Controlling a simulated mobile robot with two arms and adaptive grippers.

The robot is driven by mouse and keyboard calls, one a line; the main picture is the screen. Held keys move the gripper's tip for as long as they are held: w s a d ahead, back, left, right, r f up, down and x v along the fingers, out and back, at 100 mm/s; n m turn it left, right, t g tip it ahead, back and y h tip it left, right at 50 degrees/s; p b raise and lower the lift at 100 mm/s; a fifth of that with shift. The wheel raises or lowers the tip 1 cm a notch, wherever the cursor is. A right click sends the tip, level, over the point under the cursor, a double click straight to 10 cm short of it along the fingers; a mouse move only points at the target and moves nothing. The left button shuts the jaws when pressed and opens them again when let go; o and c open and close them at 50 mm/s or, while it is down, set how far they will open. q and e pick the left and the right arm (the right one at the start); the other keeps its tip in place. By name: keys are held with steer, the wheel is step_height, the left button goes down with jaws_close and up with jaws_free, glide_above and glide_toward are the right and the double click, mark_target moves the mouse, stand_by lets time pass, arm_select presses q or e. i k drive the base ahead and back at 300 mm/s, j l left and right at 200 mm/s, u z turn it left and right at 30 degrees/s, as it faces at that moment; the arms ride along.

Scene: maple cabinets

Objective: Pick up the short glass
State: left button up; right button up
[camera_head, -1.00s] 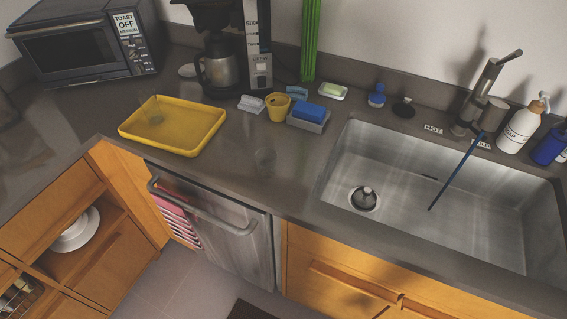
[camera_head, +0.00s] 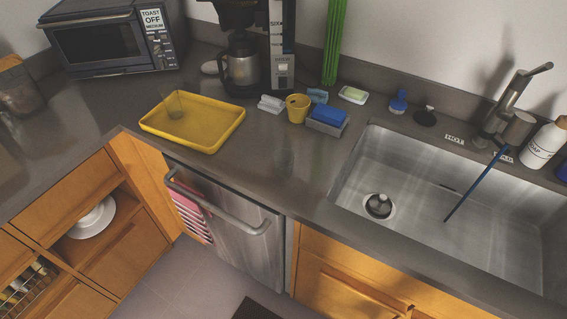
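A clear glass (camera_head: 173,104) stands upright at the left part of the yellow tray (camera_head: 212,141) on the counter. A second clear glass (camera_head: 285,162) shows very faintly on the bare counter, between the tray and the sink. Its outline is hard to make out against the dark surface, so I cannot tell surely which glass is shorter. Neither of my grippers is in view.
A toaster oven (camera_head: 103,41) and a coffee maker (camera_head: 243,62) stand at the back. A yellow cup (camera_head: 298,108) and a blue sponge (camera_head: 328,114) sit behind the faint glass. The sink (camera_head: 410,190) lies at right. A dishwasher handle (camera_head: 215,207) sticks out below the counter.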

mark_target(282, 158)
steer(key=j+z, duration=0.15)
steer(key=j, duration=0.45)
steer(key=k+j+z, duration=0.15)
steer(key=j, duration=0.45)
steer(key=j+z, duration=0.15)
steer(key=j, duration=0.45)
steer(key=k, duration=0.05)
